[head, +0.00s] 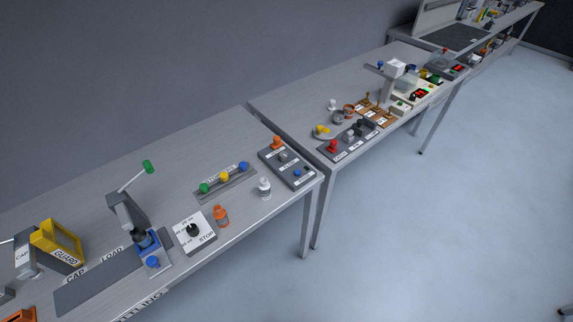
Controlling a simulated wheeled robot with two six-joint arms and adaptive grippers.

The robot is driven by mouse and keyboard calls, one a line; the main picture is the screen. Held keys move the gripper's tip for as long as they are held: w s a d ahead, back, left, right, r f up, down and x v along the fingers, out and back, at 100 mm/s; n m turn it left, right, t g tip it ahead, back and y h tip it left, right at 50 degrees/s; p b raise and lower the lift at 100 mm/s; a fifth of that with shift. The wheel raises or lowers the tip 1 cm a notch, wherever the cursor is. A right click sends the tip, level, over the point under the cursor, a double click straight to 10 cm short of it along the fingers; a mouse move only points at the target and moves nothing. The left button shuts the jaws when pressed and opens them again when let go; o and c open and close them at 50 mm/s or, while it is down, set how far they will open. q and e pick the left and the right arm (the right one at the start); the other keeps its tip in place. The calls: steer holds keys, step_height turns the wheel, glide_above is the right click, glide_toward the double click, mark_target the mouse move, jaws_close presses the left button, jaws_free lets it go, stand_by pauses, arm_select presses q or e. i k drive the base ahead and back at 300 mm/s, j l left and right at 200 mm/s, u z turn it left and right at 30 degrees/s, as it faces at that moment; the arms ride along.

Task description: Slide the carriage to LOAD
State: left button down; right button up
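A long dark track plate (98,288) lies on the near table at the lower left. The labels CAP and LOAD stand along its back edge, CAP left and LOAD right. What looks like the carriage, a light block with a blue knob (153,262), sits at the plate's right end, to the right of the LOAD label. A blue cup-like part (147,241) shows just behind the knob, below a grey stand (127,213) with a green-tipped lever (148,167). Whether the cup rests on the carriage is unclear. Neither of my grippers is in view.
A yellow guard (58,245) stands behind the plate's left end. A STOP dial panel (194,232), an orange bottle (221,216) and a white bottle (264,188) stand to the right. A second table (300,90) with other stations lies beyond a narrow gap.

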mark_target(155, 260)
steer(key=u, duration=1.55)
